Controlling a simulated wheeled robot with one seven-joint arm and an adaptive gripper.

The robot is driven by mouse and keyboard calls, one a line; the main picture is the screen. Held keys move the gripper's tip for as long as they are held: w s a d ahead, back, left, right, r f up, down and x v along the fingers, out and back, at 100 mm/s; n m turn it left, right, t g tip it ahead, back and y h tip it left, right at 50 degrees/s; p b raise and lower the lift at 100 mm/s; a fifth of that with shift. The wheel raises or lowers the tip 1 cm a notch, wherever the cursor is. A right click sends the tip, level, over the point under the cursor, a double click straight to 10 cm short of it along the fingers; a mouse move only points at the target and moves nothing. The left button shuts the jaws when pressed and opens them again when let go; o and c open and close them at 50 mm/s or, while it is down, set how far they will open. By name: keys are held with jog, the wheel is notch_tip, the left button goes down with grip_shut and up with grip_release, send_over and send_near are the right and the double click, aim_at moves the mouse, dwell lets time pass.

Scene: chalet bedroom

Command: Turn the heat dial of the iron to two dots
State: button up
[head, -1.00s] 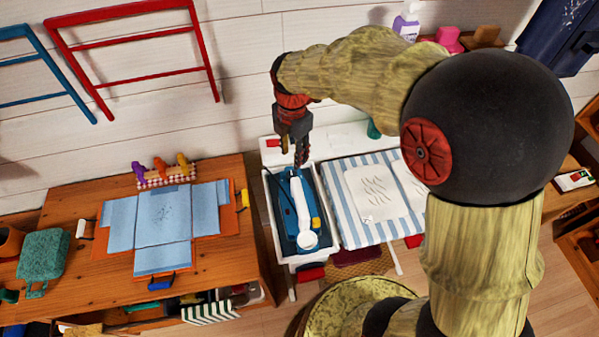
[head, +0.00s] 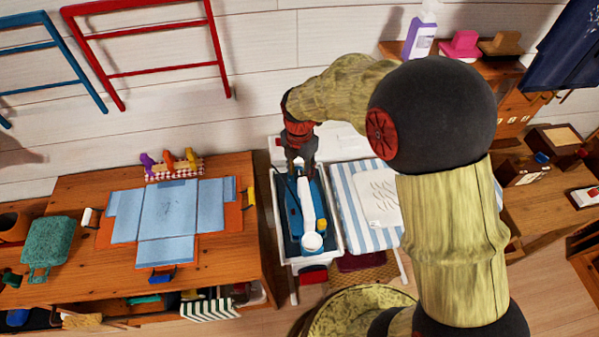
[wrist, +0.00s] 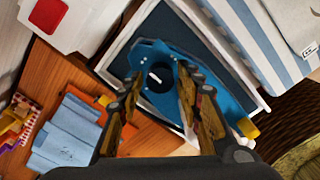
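The iron (head: 292,212) has a blue body and a white handle. It lies in a dark-lined white tray (head: 335,243); its far end is partly hidden by my gripper. In the wrist view the blue iron (wrist: 215,90) carries a round black dial (wrist: 157,87) with a short white pointer mark. I cannot make out any dots around it. My gripper (head: 301,166) points down over the iron's far end. In the wrist view its two fingers (wrist: 160,84) are apart, one on each side of the dial, with nothing held. Contact with the dial cannot be told.
A striped board (head: 352,212) adjoins the tray on the right. A wooden table (head: 80,200) with a folded blue cloth (head: 168,212) stands left. A red switch on a white plate (wrist: 47,14) shows in the wrist view. A yellow part (wrist: 249,130) sits by the iron.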

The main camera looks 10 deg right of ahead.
jog(key=c, duration=0.4)
jog(key=c, duration=0.5)
